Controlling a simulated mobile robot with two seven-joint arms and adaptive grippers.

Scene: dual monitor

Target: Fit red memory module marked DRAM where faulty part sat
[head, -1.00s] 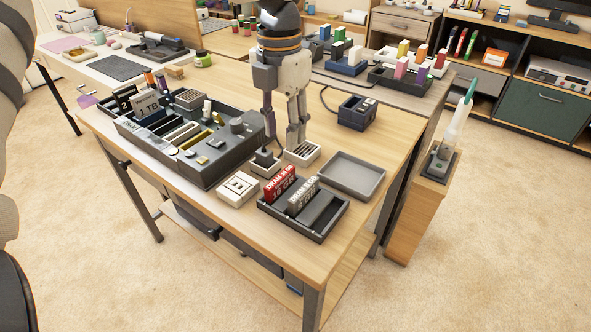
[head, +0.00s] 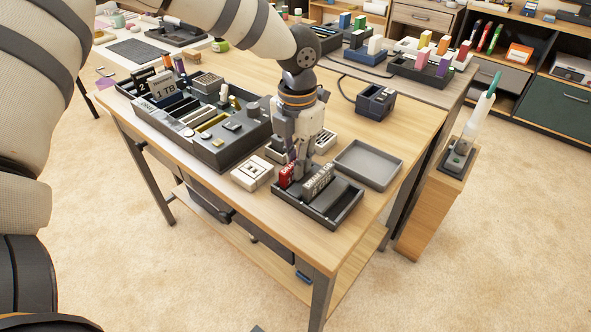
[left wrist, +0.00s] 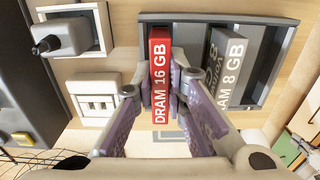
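The red module marked DRAM 16 GB (head: 285,177) stands upright in the left part of a dark tray (head: 322,221). It also shows in the left wrist view (left wrist: 160,72). My left gripper (head: 298,172) points down over it. In the left wrist view the fingers (left wrist: 161,96) are on either side of the module, with the pads close against it. A dark open case (head: 205,150) with slots stands to the left. My right gripper is not in view.
A white block with a square face (head: 252,173) stands left of the tray. An empty grey tray (head: 368,163) is to its right. A dark blue device (head: 375,102) is behind. A holder with a white and green tool (head: 470,135) stands off the table's right side.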

